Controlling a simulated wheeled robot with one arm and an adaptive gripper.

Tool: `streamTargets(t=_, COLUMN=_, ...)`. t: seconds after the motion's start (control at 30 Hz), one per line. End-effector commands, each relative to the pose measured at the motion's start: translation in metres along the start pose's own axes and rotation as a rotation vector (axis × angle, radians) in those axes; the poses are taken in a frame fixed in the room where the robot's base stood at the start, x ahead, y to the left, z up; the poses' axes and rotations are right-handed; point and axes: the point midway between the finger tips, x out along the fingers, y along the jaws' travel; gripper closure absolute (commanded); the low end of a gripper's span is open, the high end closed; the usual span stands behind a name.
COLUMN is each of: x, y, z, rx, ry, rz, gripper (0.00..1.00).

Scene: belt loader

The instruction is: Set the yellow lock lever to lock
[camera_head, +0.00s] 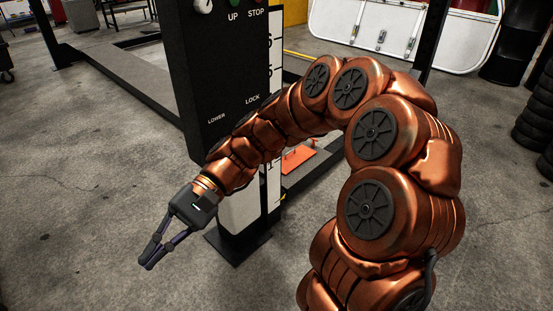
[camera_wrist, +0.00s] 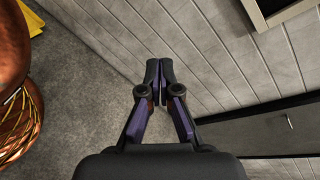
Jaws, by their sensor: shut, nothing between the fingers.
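The black control box (camera_head: 205,75) stands upright in the head view, with UP and STOP labels near its top and LOWER and LOCK labels lower on its front. My arm crosses the box just below those two labels, and I cannot make out the yellow lock lever in either view. My gripper (camera_head: 150,262) is shut and empty, hanging low in front and to the left of the box, apart from it. In the wrist view its fingertips (camera_wrist: 160,72) are together with nothing between them.
An orange plate (camera_head: 298,158) lies behind my arm by the lift post. Stacked tyres (camera_head: 537,120) stand at the right edge. The concrete floor (camera_head: 70,220) at the left is clear. The wrist view shows a grey panelled wall (camera_wrist: 220,60) and a small yellow piece (camera_wrist: 33,20).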

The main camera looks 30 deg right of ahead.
Motion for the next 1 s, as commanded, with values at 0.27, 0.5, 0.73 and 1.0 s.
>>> streamTargets(t=0.27, x=-0.059, y=-0.038, z=-0.074, rx=0.103, ry=-0.101, rz=-0.42, gripper=1.0)
streamTargets(t=0.5, x=-0.145, y=-0.037, z=-0.148, rx=0.179, ry=-0.142, rz=-0.79, gripper=1.0)
streamTargets(t=0.73, x=-0.242, y=0.009, z=-0.224, rx=0.239, ry=-0.135, rz=-1.148, gripper=1.0)
streamTargets(t=1.0, x=-0.354, y=0.125, z=-0.302, rx=0.286, ry=-0.048, rz=-1.554, gripper=1.0)
